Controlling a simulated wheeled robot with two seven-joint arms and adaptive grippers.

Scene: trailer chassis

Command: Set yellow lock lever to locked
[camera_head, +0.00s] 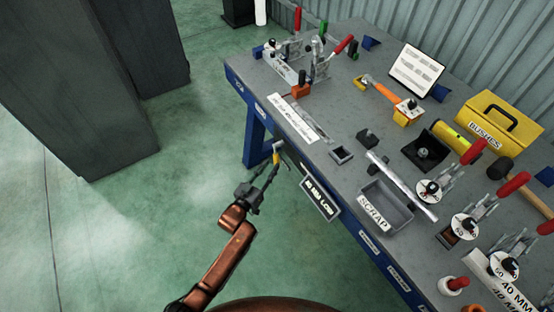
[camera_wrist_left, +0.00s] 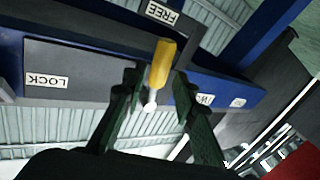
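The yellow lock lever (camera_wrist_left: 160,64) is in the middle of the left wrist view, with a whitish rounded end at its lower tip. Its upper end is near the FREE label (camera_wrist_left: 162,12); the LOCK label (camera_wrist_left: 46,79) is on a dark plate to the left. My left gripper (camera_wrist_left: 158,98) is open, one finger on each side of the lever, with gaps showing. In the head view, the lever (camera_head: 276,156) is small at the table's front edge, and my left gripper (camera_head: 270,171) is right at it. My right gripper is not in view.
The blue-framed workbench (camera_head: 255,135) carries clamps, a scrap tray (camera_head: 388,205) and a yellow box (camera_head: 500,122). A dark hanging sign (camera_head: 320,198) is just right of the gripper. Green floor (camera_head: 130,230) is free to the left.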

